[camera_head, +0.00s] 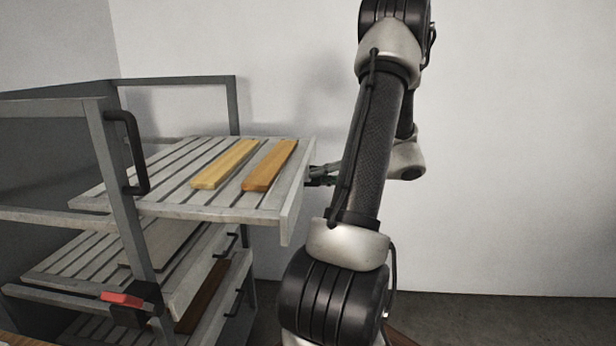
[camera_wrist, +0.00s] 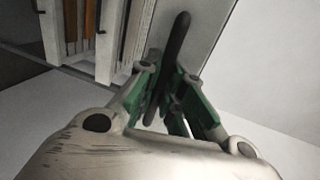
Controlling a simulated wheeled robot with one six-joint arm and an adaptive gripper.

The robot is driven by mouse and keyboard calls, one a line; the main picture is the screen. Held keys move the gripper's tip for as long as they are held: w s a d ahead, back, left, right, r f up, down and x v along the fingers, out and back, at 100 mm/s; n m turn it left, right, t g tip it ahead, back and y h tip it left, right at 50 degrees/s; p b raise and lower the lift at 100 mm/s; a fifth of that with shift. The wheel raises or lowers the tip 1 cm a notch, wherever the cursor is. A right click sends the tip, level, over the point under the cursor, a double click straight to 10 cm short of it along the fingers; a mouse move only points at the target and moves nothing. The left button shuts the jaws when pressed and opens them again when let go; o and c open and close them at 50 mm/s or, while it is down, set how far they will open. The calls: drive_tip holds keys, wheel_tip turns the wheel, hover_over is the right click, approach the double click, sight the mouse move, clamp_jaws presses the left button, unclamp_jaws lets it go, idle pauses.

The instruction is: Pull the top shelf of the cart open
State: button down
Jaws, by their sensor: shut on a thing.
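The grey metal cart (camera_head: 122,190) stands at the left in the head view. Its slatted top shelf (camera_head: 225,214) sticks out to the right past the cart's upright posts. My gripper (camera_head: 320,176) is at this shelf's front panel, partly hidden behind my arm. In the wrist view my gripper (camera_wrist: 168,85) has its green-padded fingers on both sides of a dark bar handle (camera_wrist: 180,35) and is shut on it. The handle is on the shelf's light front panel (camera_wrist: 207,25).
A yellow board (camera_head: 225,163) and an orange-brown board (camera_head: 270,166) lie on the top shelf. Lower shelves (camera_head: 70,265) are below it. A black handle (camera_head: 144,160) and a red-and-black part (camera_head: 122,299) are on the near post. Floor (camera_head: 500,318) at the right is clear; a white wall stands behind.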

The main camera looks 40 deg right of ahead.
drive_tip(key=shift+s+d, duration=0.2)
drive_tip(key=shift+s, duration=0.1)
drive_tip(key=c, duration=1.5)
unclamp_jaws()
drive_tip(key=v, duration=1.2)
drive_tip(key=shift+f, duration=0.1)
drive_tip(key=shift+d, duration=0.1)
